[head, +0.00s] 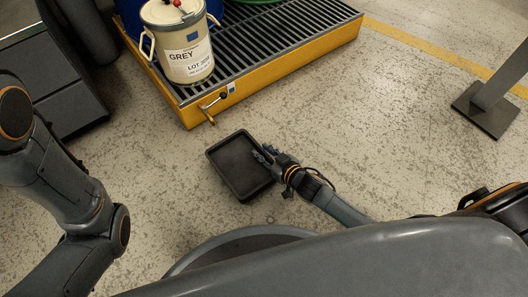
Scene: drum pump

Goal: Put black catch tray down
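The black catch tray (238,188) is a shallow, empty rectangular tray in the middle of the head view, just in front of the yellow spill pallet. It looks about level, close to the floor; I cannot tell whether it touches the floor. My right gripper (262,156) is at the tray's right rim, and its fingers appear closed on that rim. The fingertips are small and dark against the tray. My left arm comes in at the left, but its gripper is out of view.
The yellow spill pallet (285,70) with a dark grating carries a cream drum (186,62) labelled GREY. A brass tap (208,112) juts from its front edge toward the tray. A grey post foot (486,108) stands at right. The floor (400,140) between is clear.

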